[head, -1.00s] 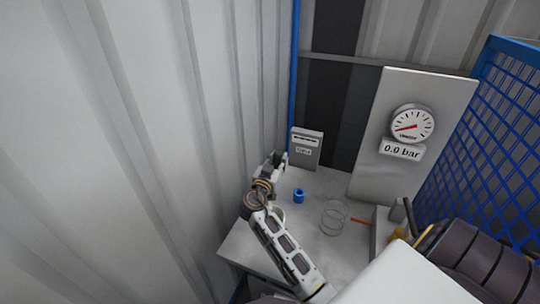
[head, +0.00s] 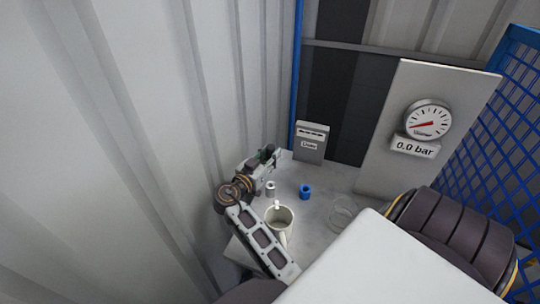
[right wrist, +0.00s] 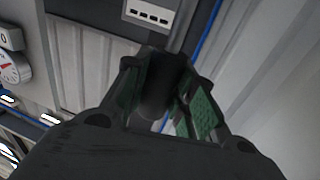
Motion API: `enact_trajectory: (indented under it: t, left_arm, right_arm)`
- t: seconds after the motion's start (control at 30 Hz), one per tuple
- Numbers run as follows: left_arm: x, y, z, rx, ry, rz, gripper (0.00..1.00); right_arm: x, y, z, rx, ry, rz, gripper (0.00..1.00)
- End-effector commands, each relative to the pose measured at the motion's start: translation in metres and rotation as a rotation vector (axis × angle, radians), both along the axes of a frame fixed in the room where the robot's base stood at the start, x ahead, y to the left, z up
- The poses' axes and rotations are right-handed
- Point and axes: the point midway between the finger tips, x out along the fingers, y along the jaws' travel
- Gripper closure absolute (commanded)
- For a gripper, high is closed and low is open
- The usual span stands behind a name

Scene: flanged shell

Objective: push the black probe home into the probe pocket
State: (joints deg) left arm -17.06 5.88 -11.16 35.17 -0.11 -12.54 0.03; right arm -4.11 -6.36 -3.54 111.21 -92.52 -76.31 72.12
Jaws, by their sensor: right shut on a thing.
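My right gripper (head: 270,153) is over the far left part of the table in the head view, its arm reaching in from the bottom. In the right wrist view its green-padded fingers (right wrist: 168,98) are closed around a dark cylinder, the black probe (right wrist: 153,98). The probe's lower part is hidden behind the gripper body there, and I cannot make it out in the head view. I cannot pick out the probe pocket in either view. My left gripper is not in view.
The grey table (head: 318,208) holds a small grey cylinder (head: 270,188), a white mug (head: 281,222), a blue ring (head: 305,191) and a clear round thing (head: 342,217). Behind are a slotted grey box (head: 311,141) and a panel with a 0.0 bar gauge (head: 427,119). Blue mesh (head: 505,130) bounds the right.

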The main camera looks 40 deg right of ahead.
Motion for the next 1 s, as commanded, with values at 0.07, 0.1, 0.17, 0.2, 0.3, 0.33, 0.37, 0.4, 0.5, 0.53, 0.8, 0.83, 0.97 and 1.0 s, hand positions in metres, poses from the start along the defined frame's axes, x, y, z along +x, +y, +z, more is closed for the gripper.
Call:
enact_trajectory:
  t: [0.07,0.1,0.17,0.2,0.3,0.33,0.37,0.4,0.5,0.53,0.8,0.83,0.97,1.0]
  left_arm:
    - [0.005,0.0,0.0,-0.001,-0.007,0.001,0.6]
    - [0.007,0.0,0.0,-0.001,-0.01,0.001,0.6]
    - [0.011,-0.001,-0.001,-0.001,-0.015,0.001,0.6]
    - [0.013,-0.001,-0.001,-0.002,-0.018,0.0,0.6]
    - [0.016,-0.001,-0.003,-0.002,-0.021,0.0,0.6]
    - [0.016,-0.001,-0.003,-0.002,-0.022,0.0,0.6]
    - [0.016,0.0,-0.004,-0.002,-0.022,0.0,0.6]
    - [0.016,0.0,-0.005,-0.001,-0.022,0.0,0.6]
    - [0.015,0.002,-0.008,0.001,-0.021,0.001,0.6]
    - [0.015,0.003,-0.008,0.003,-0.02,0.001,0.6]
    - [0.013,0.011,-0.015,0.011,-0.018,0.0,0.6]
    - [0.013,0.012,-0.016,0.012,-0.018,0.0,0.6]
    - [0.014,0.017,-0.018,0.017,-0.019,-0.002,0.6]
    - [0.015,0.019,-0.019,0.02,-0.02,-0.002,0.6]
  right_arm:
    - [0.0,0.0,-0.001,-0.001,0.0,0.0,1.0]
    - [0.0,0.0,-0.002,-0.001,0.0,0.0,1.0]
    - [0.0,0.0,-0.003,-0.001,0.0,0.001,1.0]
    - [0.0,0.0,-0.005,-0.001,0.0,0.001,1.0]
    - [0.0,0.0,-0.009,-0.001,0.001,0.001,1.0]
    - [0.0,0.0,-0.011,-0.001,0.001,0.001,1.0]
    - [0.0,0.0,-0.013,-0.001,0.002,0.001,1.0]
    - [0.0,0.0,-0.015,-0.001,0.002,0.001,1.0]
    - [0.0,0.0,-0.021,-0.001,0.001,0.001,1.0]
    - [0.0,0.0,-0.023,-0.001,0.001,0.001,1.0]
    - [0.0,0.0,-0.039,-0.001,0.001,0.001,1.0]
    - [0.0,0.0,-0.041,-0.001,0.001,0.001,1.0]
    - [0.0,0.0,-0.048,-0.001,0.001,0.001,1.0]
    - [0.0,0.0,-0.05,-0.001,0.001,0.001,1.0]
